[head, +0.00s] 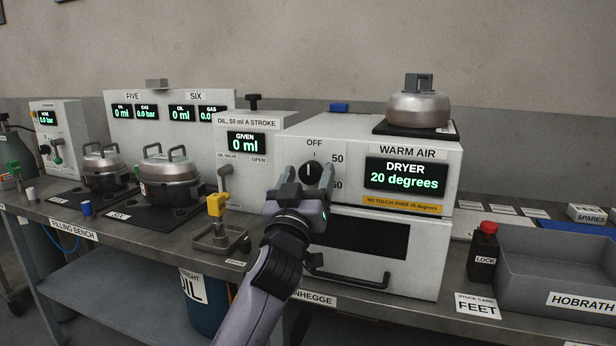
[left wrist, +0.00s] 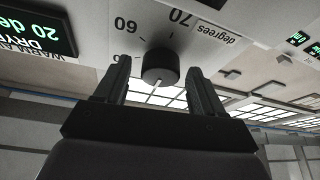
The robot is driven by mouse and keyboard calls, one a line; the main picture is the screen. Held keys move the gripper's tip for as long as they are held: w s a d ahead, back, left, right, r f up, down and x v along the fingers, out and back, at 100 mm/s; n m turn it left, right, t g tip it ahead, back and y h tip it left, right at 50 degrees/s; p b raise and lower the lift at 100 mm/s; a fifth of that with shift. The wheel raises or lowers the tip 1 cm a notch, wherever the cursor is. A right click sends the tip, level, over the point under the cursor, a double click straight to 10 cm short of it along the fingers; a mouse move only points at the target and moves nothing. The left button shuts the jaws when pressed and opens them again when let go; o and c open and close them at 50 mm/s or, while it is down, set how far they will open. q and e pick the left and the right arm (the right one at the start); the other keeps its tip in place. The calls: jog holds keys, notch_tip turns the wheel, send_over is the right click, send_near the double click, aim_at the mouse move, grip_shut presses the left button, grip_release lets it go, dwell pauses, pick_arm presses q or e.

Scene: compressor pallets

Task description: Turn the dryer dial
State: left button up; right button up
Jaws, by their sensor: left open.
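The dryer (head: 390,220) is a white box in the middle of the bench. Its display (head: 405,175) reads 20 degrees. The black dial (head: 311,173) is on its front panel under the word OFF, and its white mark points up towards OFF. My left gripper (head: 301,183) is in front of the dial, its fingers partly covering the panel around it. In the left wrist view the dial (left wrist: 160,66) is between and just beyond the tips of the open fingers (left wrist: 158,78). I cannot tell whether they touch it. My right gripper is not in view.
A metal compressor (head: 418,108) sits on top of the dryer. The oil unit (head: 245,165) and a stand with a yellow handle (head: 217,205) are to the left. A black bottle marked LOCK (head: 484,255) and a grey tray (head: 550,262) are to the right.

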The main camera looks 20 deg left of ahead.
pick_arm(q)
jog(key=shift+w, duration=0.1)
jog(key=c, duration=1.1)
jog(key=shift+o, duration=0.2)
